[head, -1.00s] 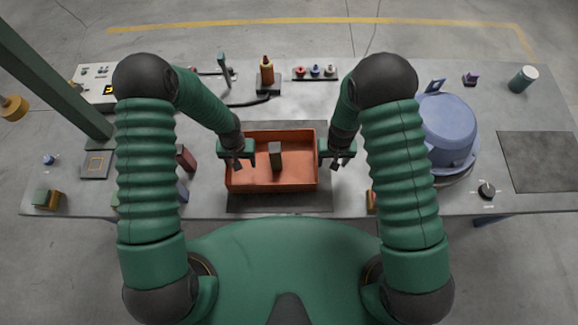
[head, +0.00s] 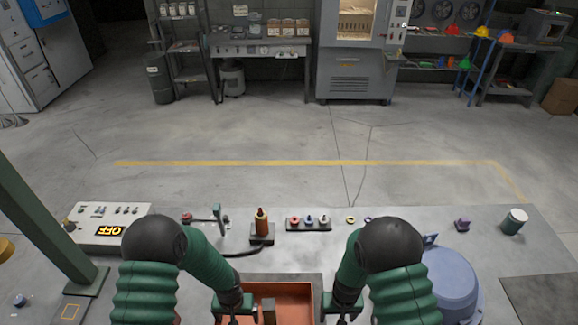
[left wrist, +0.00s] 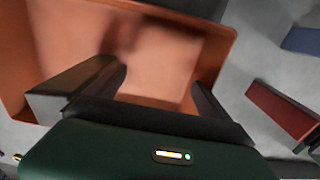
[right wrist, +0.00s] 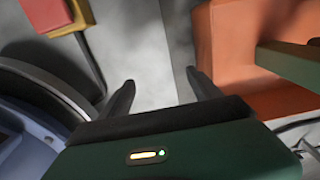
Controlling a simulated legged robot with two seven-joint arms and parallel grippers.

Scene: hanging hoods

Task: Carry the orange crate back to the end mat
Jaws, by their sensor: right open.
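The orange crate (head: 293,290) sits on a dark mat (head: 315,281) at the table's front middle, cut off by the bottom of the head view. Another dark mat (head: 548,299) lies at the table's right end.
A blue domed pot (head: 455,285) stands between my right arm and the right-end mat. A dark red block (left wrist: 285,110) lies beside the crate.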

